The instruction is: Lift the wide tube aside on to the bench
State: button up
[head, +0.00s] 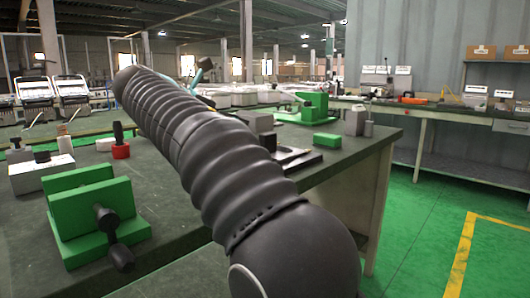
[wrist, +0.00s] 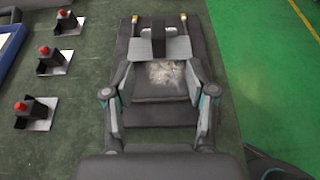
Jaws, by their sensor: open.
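In the wrist view my gripper (wrist: 157,68) is open, its two grey fingers spread over a dark grey fixture plate (wrist: 122,40) on the bench. Between the fingers is a dark grey block with a pale, shiny, mottled patch (wrist: 167,73). Beyond it stand a light grey crosspiece with a dark upright block (wrist: 158,38) and two brass-tipped pins. Nothing is clearly held. I cannot make out the wide tube as a tube in either view. In the head view my ribbed black arm hides much of the fixture and most of the gripper.
Green clamp blocks (head: 95,205) stand at the near left of the dark bench (head: 190,235). A red-based knob (head: 120,150), a green vise (head: 312,104), a green block (head: 326,140) and a grey canister (head: 356,120) stand farther back. Green floor lies to the right.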

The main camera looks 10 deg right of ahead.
aim_at(265, 134)
jog(key=b+x, duration=0.3)
jog(key=x, duration=1)
jog(key=shift+w+d, duration=0.2)
jog(key=shift+w, duration=0.05)
grip_shut()
